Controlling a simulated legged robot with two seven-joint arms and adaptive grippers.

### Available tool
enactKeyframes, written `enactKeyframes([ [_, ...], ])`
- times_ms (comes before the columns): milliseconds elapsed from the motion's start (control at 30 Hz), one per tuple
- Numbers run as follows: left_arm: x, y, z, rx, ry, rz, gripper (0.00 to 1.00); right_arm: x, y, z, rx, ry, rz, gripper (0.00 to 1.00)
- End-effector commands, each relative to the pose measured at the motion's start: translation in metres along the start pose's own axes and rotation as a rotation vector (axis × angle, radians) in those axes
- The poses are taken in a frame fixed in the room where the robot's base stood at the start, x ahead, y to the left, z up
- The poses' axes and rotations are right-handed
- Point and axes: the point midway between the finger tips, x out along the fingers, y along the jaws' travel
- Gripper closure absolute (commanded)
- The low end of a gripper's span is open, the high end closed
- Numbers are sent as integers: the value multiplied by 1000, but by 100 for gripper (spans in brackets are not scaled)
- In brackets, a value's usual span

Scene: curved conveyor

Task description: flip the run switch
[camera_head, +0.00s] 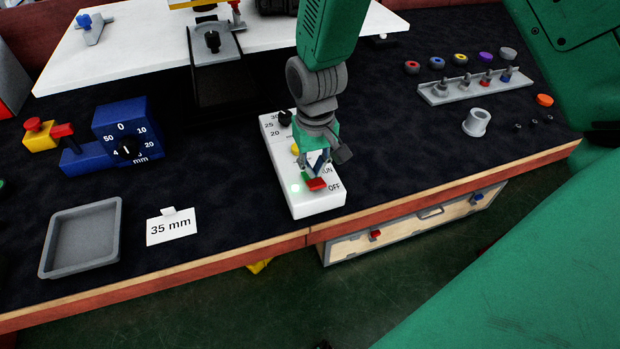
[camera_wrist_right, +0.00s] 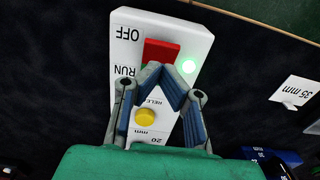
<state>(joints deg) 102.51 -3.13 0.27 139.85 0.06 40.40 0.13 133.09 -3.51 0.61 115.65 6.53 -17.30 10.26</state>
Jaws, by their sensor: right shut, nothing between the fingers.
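The run switch is a red rocker (camera_head: 316,184) on the white control box (camera_head: 318,206), beside the RUN and OFF labels. It also shows in the right wrist view (camera_wrist_right: 162,51). A green light (camera_wrist_right: 189,66) glows beside it. My right gripper (camera_head: 312,176) is shut and empty, with its fingertips at the RUN-side edge of the red rocker; I cannot tell whether they touch it. In the right wrist view the fingertips (camera_wrist_right: 163,72) meet beside the rocker, above the yellow button (camera_wrist_right: 145,117). My left gripper is not in view.
A grey tray (camera_head: 117,232) and a 35 mm card (camera_head: 172,227) lie left of the box. A blue dial unit (camera_head: 127,129) stands behind them. A peg rack (camera_head: 475,86) and a grey cup (camera_head: 477,122) are to the right. The bench's wooden front edge is close to the box.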

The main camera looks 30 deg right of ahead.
Motion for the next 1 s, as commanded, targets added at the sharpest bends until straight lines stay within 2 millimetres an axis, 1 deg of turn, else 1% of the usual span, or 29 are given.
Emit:
enactKeyframes([
  [1000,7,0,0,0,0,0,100,16,0,0,0,0,0,100],
])
